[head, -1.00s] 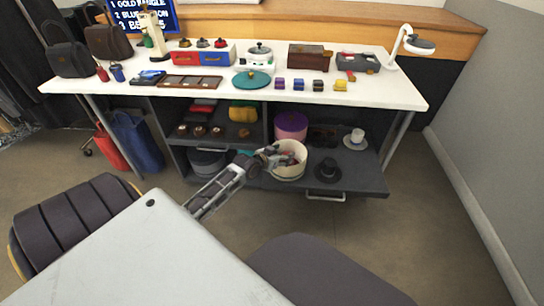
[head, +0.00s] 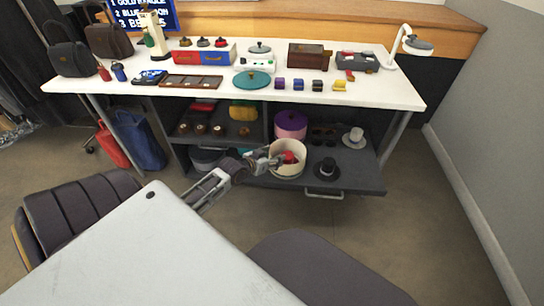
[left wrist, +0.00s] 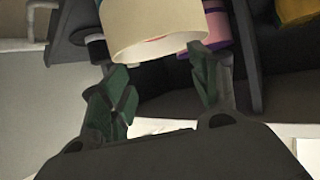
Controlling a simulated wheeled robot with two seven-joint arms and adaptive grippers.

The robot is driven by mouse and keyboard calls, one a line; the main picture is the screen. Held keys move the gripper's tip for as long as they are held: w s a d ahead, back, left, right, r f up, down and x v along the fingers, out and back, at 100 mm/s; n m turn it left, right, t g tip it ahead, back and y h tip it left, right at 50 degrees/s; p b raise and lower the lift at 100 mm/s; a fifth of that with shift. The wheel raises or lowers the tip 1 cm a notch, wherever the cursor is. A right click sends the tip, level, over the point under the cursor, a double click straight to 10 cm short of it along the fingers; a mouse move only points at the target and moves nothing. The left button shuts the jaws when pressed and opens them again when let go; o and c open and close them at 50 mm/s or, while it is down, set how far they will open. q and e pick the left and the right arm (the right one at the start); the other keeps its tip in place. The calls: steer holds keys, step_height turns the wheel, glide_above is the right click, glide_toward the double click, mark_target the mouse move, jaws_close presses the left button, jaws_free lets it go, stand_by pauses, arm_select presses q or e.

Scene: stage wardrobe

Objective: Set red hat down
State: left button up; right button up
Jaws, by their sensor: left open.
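The red hat (head: 289,157) sits inside a round cream hat box (head: 287,171) on the pulled-out lower shelf of the counter. My left gripper (head: 277,158) is at the left side of the box's rim, with its fingers apart. In the left wrist view the open fingers (left wrist: 157,60) stand apart with nothing between them, and the cream box (left wrist: 155,28) is just beyond them. Only a thin sliver of red shows at the box's opening there. My right gripper is not in view.
On the same pulled-out shelf (head: 345,185) are a purple round box (head: 291,125), a black hat (head: 326,170) and a white hat (head: 353,139). The white counter top (head: 390,92) above holds several small items. A grey table (head: 150,255) and dark chairs stand in front.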

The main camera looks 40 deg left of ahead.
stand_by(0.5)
arm_select(q)
steer(key=s+d+f+m+g+h, duration=0.1)
steer(key=s+d+f+g, duration=0.15)
steer(key=s+d, duration=0.35)
steer(key=s+d+f+m+g+h, duration=0.15)
steer(key=s+d+f, duration=0.3)
steer(key=d, duration=0.45)
steer(key=s+d+r+g, duration=0.2)
steer(key=s+d+g, duration=0.2)
steer(key=s+d, duration=0.6)
steer(key=s, duration=0.2)
steer(key=shift+s+r+g+y, duration=0.2)
steer(key=shift+s+g+y, duration=0.15)
steer(key=shift+s+g, duration=0.05)
steer(key=shift+a, duration=0.15)
